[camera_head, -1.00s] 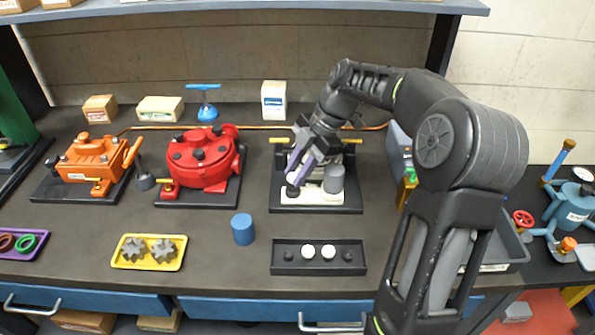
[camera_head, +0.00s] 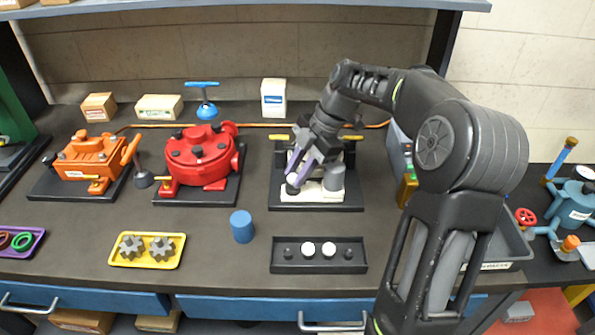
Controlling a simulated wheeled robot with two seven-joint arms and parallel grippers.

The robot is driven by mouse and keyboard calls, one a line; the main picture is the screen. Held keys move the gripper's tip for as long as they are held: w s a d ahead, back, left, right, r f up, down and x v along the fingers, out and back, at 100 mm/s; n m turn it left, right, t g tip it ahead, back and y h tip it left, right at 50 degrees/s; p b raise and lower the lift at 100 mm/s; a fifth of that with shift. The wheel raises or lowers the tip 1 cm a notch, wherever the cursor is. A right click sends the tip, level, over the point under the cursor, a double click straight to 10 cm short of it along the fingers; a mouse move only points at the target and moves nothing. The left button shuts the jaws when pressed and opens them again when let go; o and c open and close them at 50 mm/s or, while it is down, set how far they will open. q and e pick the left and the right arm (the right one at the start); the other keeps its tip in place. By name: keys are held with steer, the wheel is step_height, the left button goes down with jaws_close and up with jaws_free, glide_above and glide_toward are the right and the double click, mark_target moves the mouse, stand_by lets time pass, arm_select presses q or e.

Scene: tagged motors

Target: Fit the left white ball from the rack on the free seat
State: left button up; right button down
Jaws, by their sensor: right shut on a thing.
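A black rack (camera_head: 319,268) lies near the table's front edge. Two white balls stand side by side in its middle, the left white ball (camera_head: 308,249) and the right white ball (camera_head: 329,250). A small dark round piece shows at each end of the rack. Behind the rack, a white motor unit (camera_head: 322,196) with a grey cylinder sits on a black base. My right gripper (camera_head: 294,184), with purple fingers, points down at the unit's left part. It is shut on a small dark round thing (camera_head: 292,190), mostly hidden by the fingers. The free seat cannot be made out. My left gripper is out of view.
A red motor (camera_head: 200,157) and an orange motor (camera_head: 88,158) stand on the left. A blue cylinder (camera_head: 242,227) and a yellow tray (camera_head: 148,263) with grey gears lie in front. A grey bin is partly hidden behind my right arm. The table between rack and motor base is clear.

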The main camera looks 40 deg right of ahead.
steer(key=shift+f, duration=0.1)
steer(key=c, duration=1.1)
jaws_free()
steer(key=shift+r+p, duration=1.85)
steer(key=shift+r, duration=1.2)
